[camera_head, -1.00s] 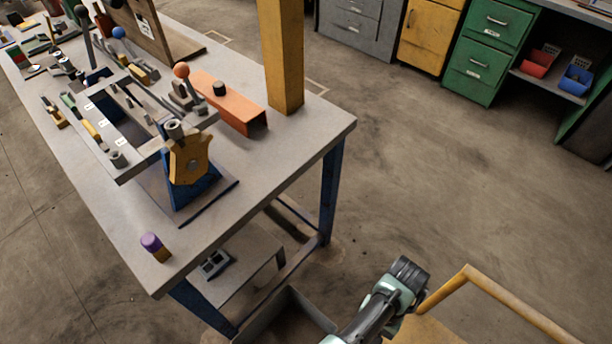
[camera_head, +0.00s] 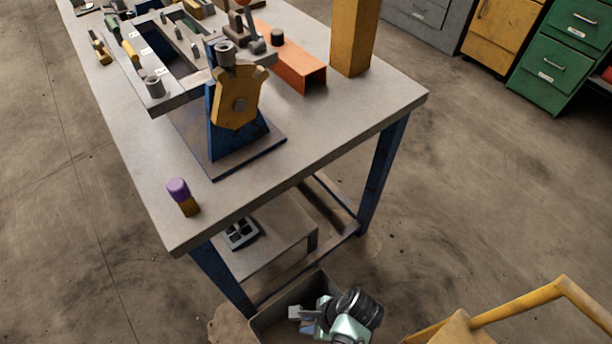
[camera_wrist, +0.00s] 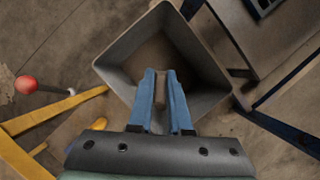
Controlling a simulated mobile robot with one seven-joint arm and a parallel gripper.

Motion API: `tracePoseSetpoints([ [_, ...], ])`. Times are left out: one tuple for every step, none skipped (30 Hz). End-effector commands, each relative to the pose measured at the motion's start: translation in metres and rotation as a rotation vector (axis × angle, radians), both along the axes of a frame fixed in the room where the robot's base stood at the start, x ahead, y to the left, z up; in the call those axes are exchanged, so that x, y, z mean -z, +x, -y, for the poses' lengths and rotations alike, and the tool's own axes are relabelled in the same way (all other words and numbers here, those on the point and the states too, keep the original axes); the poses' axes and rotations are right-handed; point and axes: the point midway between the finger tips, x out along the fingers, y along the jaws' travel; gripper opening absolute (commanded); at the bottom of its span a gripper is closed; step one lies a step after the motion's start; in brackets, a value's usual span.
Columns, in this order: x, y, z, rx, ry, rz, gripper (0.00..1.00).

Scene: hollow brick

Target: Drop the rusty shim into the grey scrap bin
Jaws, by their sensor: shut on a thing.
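The grey scrap bin (camera_head: 282,308) stands on the floor beside the near table leg, and part of it is hidden by my arm. In the wrist view the open bin (camera_wrist: 119,62) lies directly beneath my gripper (camera_wrist: 162,73). My gripper (camera_head: 299,317) is over the bin's mouth in the head view. Its two blue fingers are shut on a thin brown piece, the rusty shim (camera_wrist: 160,90), which shows as a narrow strip between them. The shim cannot be made out in the head view. The bin's visible floor looks bare.
The workbench (camera_head: 330,115) stands just beyond the bin, with a low shelf (camera_head: 275,240) under it. A yellow rail (camera_head: 520,302) stands to the right of the bin. A purple-topped block (camera_head: 181,195) sits near the bench's front corner. The floor to the right is open.

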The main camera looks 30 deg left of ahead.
Motion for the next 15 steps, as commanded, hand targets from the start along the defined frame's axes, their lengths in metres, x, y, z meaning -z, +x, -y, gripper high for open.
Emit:
tracePoseSetpoints([
  [0.003, 0.000, -0.001, 0.004, 0.000, 0.000, 0.00],
  [0.004, 0.000, -0.001, 0.006, 0.000, 0.001, 0.00],
  [0.006, 0.000, -0.001, 0.006, 0.000, 0.001, 0.00],
  [0.008, 0.000, -0.001, 0.005, -0.001, 0.000, 0.00],
  [0.010, 0.000, -0.001, 0.005, -0.001, 0.000, 0.00],
  [0.014, 0.000, -0.001, 0.004, -0.001, 0.001, 0.00],
  [0.017, 0.000, -0.001, 0.004, -0.001, 0.001, 0.00],
  [0.020, 0.000, 0.000, 0.004, -0.001, 0.001, 0.00],
  [0.025, 0.000, 0.000, 0.003, -0.001, 0.000, 0.00],
  [0.028, 0.000, 0.000, 0.003, -0.001, 0.000, 0.00],
  [0.032, 0.000, 0.000, 0.003, -0.001, 0.000, 0.00],
  [0.037, -0.001, 0.000, 0.003, -0.001, 0.000, 0.00],
  [0.041, -0.001, 0.000, 0.003, -0.001, 0.000, 0.00],
  [0.044, -0.001, 0.000, 0.003, -0.001, 0.000, 0.00],
  [0.048, -0.001, 0.000, 0.003, -0.002, 0.001, 0.00],
])
